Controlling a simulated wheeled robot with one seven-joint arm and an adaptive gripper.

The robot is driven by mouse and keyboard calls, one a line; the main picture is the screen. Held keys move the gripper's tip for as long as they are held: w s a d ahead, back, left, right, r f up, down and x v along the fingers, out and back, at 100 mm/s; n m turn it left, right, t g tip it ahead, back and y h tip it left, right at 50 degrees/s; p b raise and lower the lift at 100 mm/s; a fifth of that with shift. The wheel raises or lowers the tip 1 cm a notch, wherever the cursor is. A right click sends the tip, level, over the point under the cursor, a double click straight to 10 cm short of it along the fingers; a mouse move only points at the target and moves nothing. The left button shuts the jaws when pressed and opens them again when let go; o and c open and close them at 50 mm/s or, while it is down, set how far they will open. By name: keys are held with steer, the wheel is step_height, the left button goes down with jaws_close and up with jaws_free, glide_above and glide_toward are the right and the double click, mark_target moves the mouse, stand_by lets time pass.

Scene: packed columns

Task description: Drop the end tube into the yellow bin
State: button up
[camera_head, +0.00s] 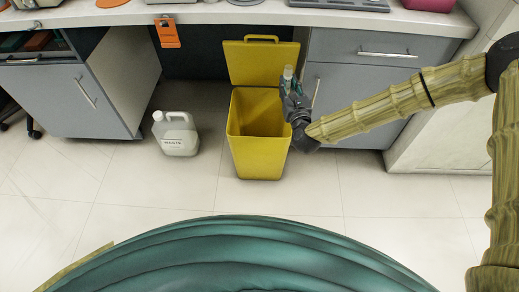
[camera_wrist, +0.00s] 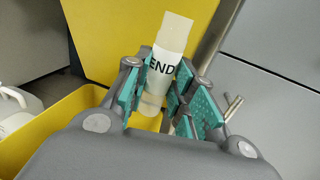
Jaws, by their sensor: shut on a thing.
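The end tube (camera_wrist: 168,62) is a pale, translucent tube with a white label reading "END". In the wrist view it stands between the teal pads of my gripper (camera_wrist: 160,98), which is shut on it. In the head view the tube's top (camera_head: 288,72) shows above my gripper (camera_head: 290,84). The yellow bin (camera_head: 258,155) stands on the floor with its lid raised at the back. My gripper is at the right side of the bin's opening, near the lid. The bin's rim and lid also show in the wrist view (camera_wrist: 62,105). The gripper partly hides the tube's lower part.
A white jug (camera_head: 176,135) labelled as waste stands on the floor left of the bin. Grey cabinets (camera_head: 360,95) stand behind and right of it under a white counter (camera_head: 240,16). An orange tag (camera_head: 167,33) hangs from the counter edge. The floor in front is clear.

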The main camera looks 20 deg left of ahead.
steer(key=w+a+f+n+g+y+b, duration=0.1)
steer(key=a+f+b, duration=0.6)
steer(key=f+b, duration=0.4)
steer(key=shift+a+f, duration=0.4)
steer(key=shift+w, duration=0.1)
steer(key=o, duration=1.1)
steer(key=v, duration=1.2)
steer(key=shift+d, duration=0.15)
steer(key=shift+w+f, duration=0.1)
